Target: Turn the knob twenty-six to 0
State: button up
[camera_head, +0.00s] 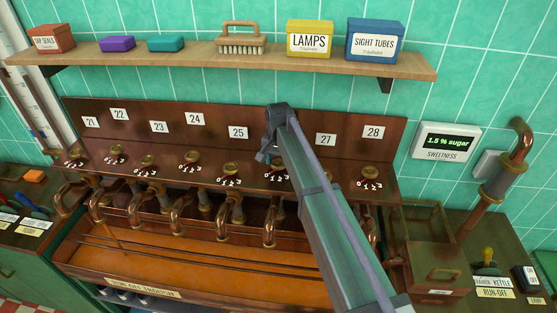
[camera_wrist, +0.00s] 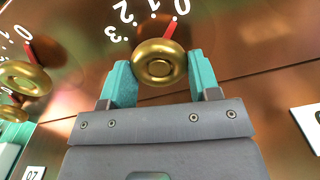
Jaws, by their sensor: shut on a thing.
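Knob twenty-six is a round brass knob (camera_wrist: 160,62) with a red pointer, in the middle of the wrist view. My gripper (camera_wrist: 155,80) is shut on it, one teal finger on each side. The pointer slants up and right, its tip close to the digit 0 (camera_wrist: 181,6); the digits 2 and 3 lie to the left. In the head view, my arm covers the number 26 plate and most of the knob, between plates 25 (camera_head: 238,132) and 27 (camera_head: 326,139).
Neighbouring knobs stand close by on the copper panel, one at the left (camera_wrist: 24,78) of the wrist view. Pipes (camera_head: 190,215) hang below over the run-off trough (camera_head: 140,288). A shelf (camera_head: 230,62) with boxes runs above. The sweetness display (camera_head: 446,142) reads 1.5 % sugar.

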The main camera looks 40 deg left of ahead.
aim_at(278, 161)
jog(key=o, duration=0.9)
notch_tip(278, 161, up, 11)
jog(key=p, duration=1.1)
jog(key=shift+f, duration=0.15)
